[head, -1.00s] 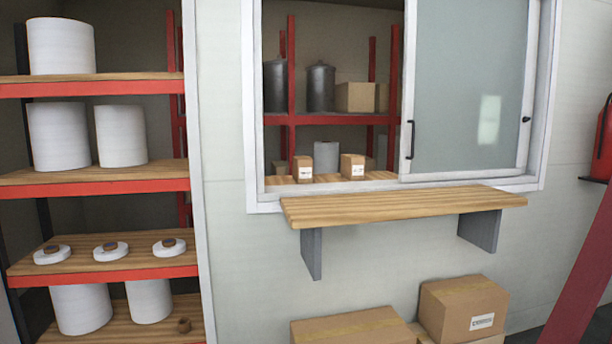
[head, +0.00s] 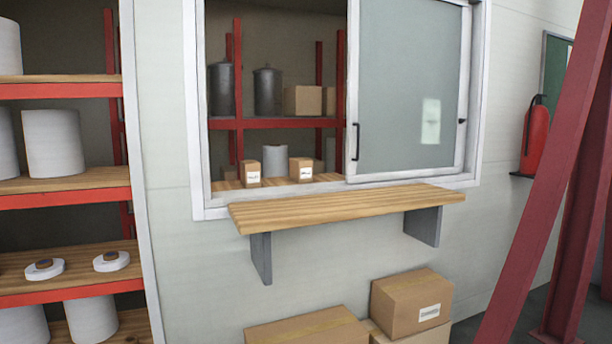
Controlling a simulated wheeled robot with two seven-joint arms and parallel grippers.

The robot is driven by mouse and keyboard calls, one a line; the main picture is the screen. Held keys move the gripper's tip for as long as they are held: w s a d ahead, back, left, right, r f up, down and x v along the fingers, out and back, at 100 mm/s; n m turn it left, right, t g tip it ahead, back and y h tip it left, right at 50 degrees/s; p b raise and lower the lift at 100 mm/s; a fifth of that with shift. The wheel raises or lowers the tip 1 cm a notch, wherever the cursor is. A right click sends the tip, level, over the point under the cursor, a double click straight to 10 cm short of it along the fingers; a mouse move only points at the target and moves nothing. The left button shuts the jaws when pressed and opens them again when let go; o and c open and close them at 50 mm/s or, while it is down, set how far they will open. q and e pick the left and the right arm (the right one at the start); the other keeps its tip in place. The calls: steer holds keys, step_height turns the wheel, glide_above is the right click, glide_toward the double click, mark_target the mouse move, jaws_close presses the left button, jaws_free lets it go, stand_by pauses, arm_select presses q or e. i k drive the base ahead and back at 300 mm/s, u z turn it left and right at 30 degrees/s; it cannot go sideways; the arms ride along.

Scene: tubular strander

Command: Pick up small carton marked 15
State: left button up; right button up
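Two small cartons with white labels stand on the wooden sill inside the window opening. The left small carton (head: 250,173) is near the window's left side. The right small carton (head: 300,169) is nearer the sliding pane. The labels are too small to read, so I cannot tell which is marked 15. Neither of my grippers shows in the head view.
A wooden counter (head: 345,207) on grey brackets juts out below the window. A sliding glass pane (head: 412,90) covers the right half. Large cartons (head: 411,303) sit below. A shelf (head: 65,187) stands left, a red slanted beam (head: 548,190) right.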

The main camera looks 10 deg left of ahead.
mark_target(250, 170)
steer(key=u, duration=0.45)
steer(key=i, duration=0.55)
steer(key=u, duration=0.5)
